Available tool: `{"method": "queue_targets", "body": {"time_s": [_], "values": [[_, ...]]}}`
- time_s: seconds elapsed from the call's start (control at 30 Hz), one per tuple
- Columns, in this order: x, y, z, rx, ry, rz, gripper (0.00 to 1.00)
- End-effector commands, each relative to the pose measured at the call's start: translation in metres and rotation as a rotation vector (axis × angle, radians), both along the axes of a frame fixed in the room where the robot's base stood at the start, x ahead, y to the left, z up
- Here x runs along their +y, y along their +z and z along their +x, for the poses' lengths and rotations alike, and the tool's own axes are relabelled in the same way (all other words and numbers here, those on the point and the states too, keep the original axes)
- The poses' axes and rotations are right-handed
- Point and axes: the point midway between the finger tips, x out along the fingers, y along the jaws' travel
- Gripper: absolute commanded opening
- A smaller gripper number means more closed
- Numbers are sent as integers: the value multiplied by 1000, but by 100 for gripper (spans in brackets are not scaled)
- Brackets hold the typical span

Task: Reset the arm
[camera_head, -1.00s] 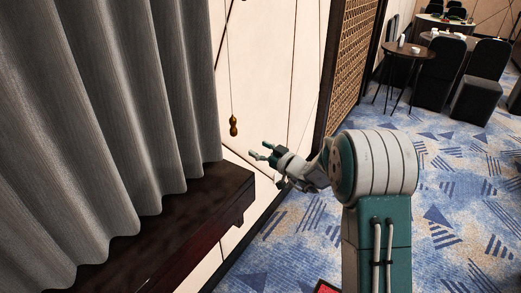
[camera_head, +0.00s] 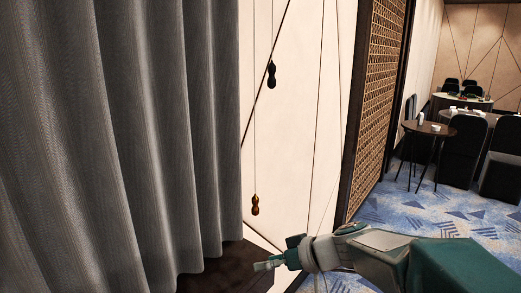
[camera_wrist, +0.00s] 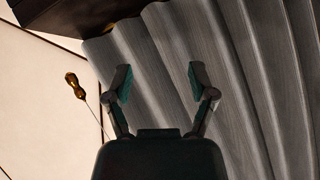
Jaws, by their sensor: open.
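My gripper (camera_head: 270,260) is at the lower middle of the head view, at the end of my grey and green arm, which comes in from the lower right. In the wrist view my gripper (camera_wrist: 158,82) has its two fingers spread wide with nothing between them. Behind them is the grey curtain (camera_wrist: 160,50). In the head view the curtain (camera_head: 110,130) fills the left side. A gold gourd-shaped pull (camera_head: 255,205) hangs on a cord above the gripper, apart from it in the picture. It also shows left of the fingers in the wrist view (camera_wrist: 75,86).
A dark ledge (camera_head: 232,268) lies below the curtain, by my gripper. A second, dark pull (camera_head: 271,75) hangs higher. A lattice panel (camera_head: 375,100) stands right of the pale wall. A round table (camera_head: 430,128) and dark chairs (camera_head: 465,150) are farther off on blue carpet.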

Motion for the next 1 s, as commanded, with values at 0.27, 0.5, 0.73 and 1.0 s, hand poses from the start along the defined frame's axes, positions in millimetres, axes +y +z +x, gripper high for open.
{"method": "queue_targets", "body": {"time_s": [0.27, 0.5, 0.73, 1.0], "values": [[-33, 2, -94, 222, -153, -270, 72], [-82, -2, -156, 296, -442, -481, 72], [-125, -1, -191, 266, -728, -580, 72], [-136, 0, -198, 253, -806, -594, 72]]}}
